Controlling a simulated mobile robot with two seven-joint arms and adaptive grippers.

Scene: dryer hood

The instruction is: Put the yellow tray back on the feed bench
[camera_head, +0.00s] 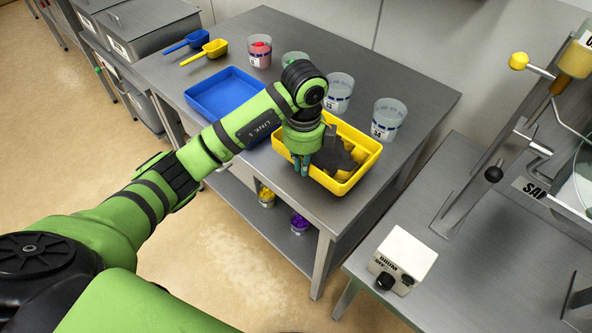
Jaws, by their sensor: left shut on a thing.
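The yellow tray (368,158) is at the right part of the grey feed bench (420,88), near its front edge. It holds yellow and dark contents that I cannot make out well. My left gripper (301,165) reaches over the tray's left front side and is shut on its rim. The gripper and forearm hide the tray's left part. I cannot tell whether the tray rests on the bench or is slightly above it. My right gripper is not in view.
A blue tray (212,91) lies left of the yellow tray. Several cups, one of them (389,115) close behind the yellow tray, stand along the back. Blue (190,40) and yellow (208,50) scoops lie at back left. A drum control box (402,258) stands on the right table.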

